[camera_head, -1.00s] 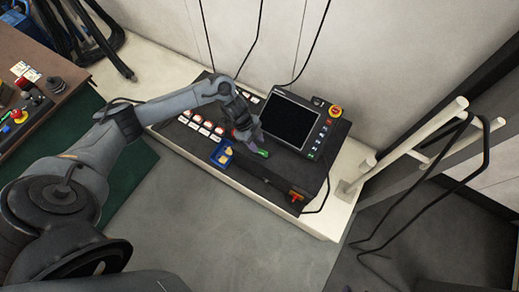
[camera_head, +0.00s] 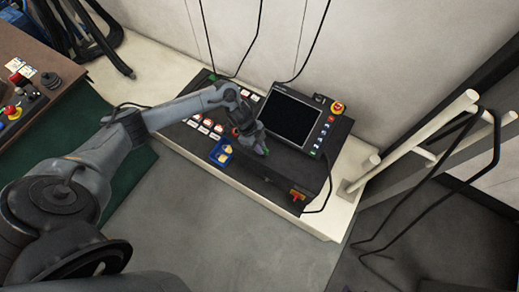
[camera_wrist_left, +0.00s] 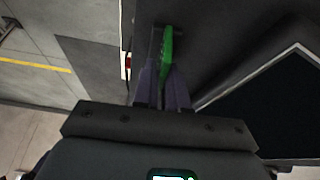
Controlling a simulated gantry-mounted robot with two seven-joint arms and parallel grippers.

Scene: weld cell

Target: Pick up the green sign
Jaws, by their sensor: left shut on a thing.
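The green sign (camera_wrist_left: 167,42) shows in the left wrist view as a narrow green piece between the tips of my left gripper (camera_wrist_left: 161,70). In the head view my left gripper (camera_head: 261,149) is over the dark console, just right of the blue bin. It is shut on the green sign, which is mostly hidden there by the fingers. I cannot tell how far the sign is above the console surface. My right gripper is not in view.
A small blue bin (camera_head: 221,152) with pale pieces stands beside the gripper. The monitor (camera_head: 289,119) is close on the right, with a red emergency button (camera_head: 337,107). Red and white buttons (camera_head: 205,126) line the console (camera_head: 262,183). A white rail stands further right.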

